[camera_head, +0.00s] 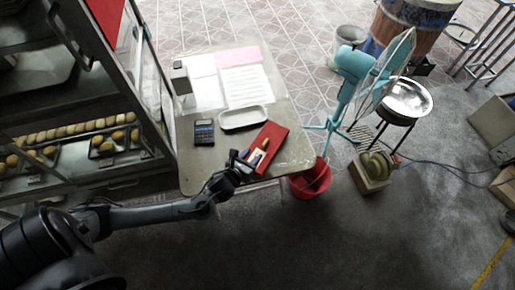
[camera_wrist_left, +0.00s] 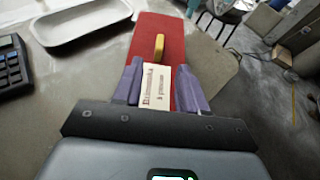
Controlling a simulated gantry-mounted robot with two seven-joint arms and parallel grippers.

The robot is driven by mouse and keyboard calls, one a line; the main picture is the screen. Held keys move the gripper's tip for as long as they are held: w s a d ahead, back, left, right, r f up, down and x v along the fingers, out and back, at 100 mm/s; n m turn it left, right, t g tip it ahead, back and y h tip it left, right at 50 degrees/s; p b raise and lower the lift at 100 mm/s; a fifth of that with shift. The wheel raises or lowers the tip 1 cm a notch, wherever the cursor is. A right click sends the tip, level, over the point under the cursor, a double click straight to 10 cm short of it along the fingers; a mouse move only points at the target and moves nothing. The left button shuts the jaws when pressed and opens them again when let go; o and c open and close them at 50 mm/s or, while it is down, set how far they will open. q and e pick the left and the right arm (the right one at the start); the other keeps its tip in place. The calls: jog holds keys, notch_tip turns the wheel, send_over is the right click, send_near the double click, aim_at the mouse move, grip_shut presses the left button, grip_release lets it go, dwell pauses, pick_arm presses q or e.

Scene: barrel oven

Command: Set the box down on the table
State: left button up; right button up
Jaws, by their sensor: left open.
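The box (camera_wrist_left: 155,87) is small and pale with dark red lettering. In the left wrist view it lies between the two purple fingers of my left gripper (camera_wrist_left: 161,67). The fingers are open, with the box between them; whether either finger touches it I cannot tell. In the head view my left gripper (camera_head: 250,160) is at the near right part of the table (camera_head: 205,165), over the near end of a red flat item (camera_head: 272,137). The box seems to be over or on this red item; its underside is hidden. My right gripper is not in view.
A yellow object (camera_wrist_left: 159,46) lies on the red item beyond the box. A white tray (camera_head: 243,118), a calculator (camera_head: 204,132) and papers (camera_head: 245,85) are also on the table. A red bucket (camera_head: 312,180) and a turquoise fan (camera_head: 352,75) stand to the right.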

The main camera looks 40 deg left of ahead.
pick_arm(q)
jog(key=s+d+r+n+g+h, duration=0.15)
jog(key=s+d+n+g, duration=0.35)
jog(key=s+d+n, duration=0.7)
jog(key=s+r+n+g, duration=0.2)
jog(key=s+n, duration=0.2)
jog(key=n, duration=0.6)
jog(key=s+r+n+g+h, duration=0.1)
jog(key=s+r+n+g, duration=0.1)
jog(key=n, duration=0.7)
jog(key=shift+s+a+r+n+g, duration=0.35)
jog(key=shift+s+r, duration=0.3)
jog(key=shift+s, duration=0.65)
